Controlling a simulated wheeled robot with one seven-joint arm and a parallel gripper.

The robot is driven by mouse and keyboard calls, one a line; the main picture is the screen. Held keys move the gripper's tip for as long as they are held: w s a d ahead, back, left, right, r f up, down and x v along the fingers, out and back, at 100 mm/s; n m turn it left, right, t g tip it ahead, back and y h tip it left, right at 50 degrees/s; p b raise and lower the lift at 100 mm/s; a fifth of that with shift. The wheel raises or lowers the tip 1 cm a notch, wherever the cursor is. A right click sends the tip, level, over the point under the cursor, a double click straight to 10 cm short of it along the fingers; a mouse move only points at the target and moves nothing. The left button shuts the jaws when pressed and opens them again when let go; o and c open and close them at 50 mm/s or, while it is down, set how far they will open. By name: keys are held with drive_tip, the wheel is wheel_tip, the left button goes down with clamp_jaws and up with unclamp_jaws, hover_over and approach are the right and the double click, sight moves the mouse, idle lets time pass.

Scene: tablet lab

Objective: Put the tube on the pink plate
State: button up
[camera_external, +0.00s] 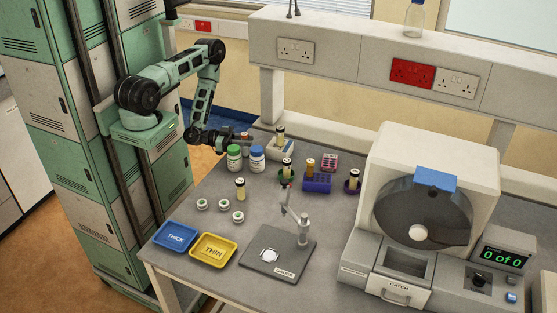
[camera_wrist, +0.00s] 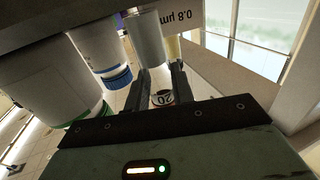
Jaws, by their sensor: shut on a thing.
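My gripper (camera_external: 258,138) reaches out level to the right at the back of the bench. In the external view the tube (camera_external: 280,134), cream with a dark top, stands upright at the fingertips, at a pale block (camera_external: 282,149). I cannot tell whether it is lifted clear of the block. A small pink-red block with holes (camera_external: 329,160) stands to the right. I cannot make out a flat pink plate for sure.
White bottles with green (camera_external: 234,158) and blue (camera_external: 257,158) caps stand close below my gripper. Other tubes stand on a green base (camera_external: 287,179), a purple rack (camera_external: 317,184) and a purple base (camera_external: 353,188). Blue (camera_external: 176,237) and yellow (camera_external: 213,251) trays lie in front. A large machine (camera_external: 440,190) fills the right.

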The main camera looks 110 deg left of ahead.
drive_tip(key=shift+f, duration=0.2)
drive_tip(key=o, duration=1)
drive_tip(key=b+v, duration=0.3)
drive_tip(key=v, duration=0.3)
drive_tip(key=shift+s, duration=0.35)
drive_tip(key=shift+o, duration=0.4)
drive_tip(key=shift+s+d+r, duration=0.1)
drive_tip(key=shift+s+d, duration=0.1)
drive_tip(key=shift+s, duration=0.2)
